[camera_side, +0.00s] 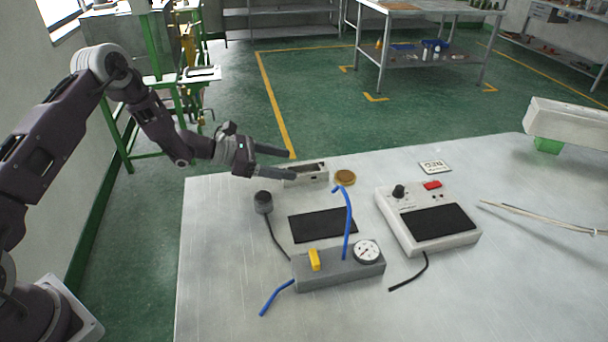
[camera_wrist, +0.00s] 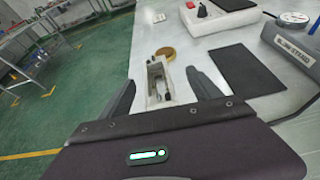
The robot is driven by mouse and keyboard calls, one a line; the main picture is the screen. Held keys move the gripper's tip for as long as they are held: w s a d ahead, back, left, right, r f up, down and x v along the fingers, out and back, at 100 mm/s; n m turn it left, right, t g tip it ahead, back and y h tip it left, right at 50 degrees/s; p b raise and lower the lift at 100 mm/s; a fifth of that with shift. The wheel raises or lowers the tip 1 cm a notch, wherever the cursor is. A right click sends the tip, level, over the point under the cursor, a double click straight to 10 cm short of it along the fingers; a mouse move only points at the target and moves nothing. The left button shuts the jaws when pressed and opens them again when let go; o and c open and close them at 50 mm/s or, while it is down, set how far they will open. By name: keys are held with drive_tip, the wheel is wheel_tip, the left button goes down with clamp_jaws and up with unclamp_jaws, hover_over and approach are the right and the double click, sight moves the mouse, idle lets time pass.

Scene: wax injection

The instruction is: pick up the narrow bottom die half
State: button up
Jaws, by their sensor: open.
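The narrow bottom die half (camera_side: 316,178) is a small light-grey block at the far left part of the table. In the wrist view the die half (camera_wrist: 153,98) shows an open recess with dark parts inside, and it points lengthwise away from me. My gripper (camera_side: 292,165) is open, low over the table edge, with one finger on each side of the block's near end. In the wrist view the gripper (camera_wrist: 161,78) has the block between its fingers, with a visible gap on both sides. Whether a finger touches it cannot be told.
A round brass-coloured disc (camera_side: 345,178) lies just beyond the block. A black mat (camera_side: 322,225), a grey unit with gauge and blue hoses (camera_side: 335,270), a dark knob-like part (camera_side: 263,202) and a control box (camera_side: 428,222) stand nearby.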

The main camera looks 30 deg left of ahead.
sight(304, 170)
drive_tip(key=shift+n, duration=0.3)
drive_tip(key=w+d+f, duration=0.2)
drive_tip(key=w+f, duration=0.1)
drive_tip(key=w+d+f, duration=0.1)
drive_tip(key=w, duration=0.1)
drive_tip(key=shift+d+f, duration=0.25)
drive_tip(key=shift+c, duration=0.4)
drive_tip(key=shift+r, duration=0.1)
clamp_jaws()
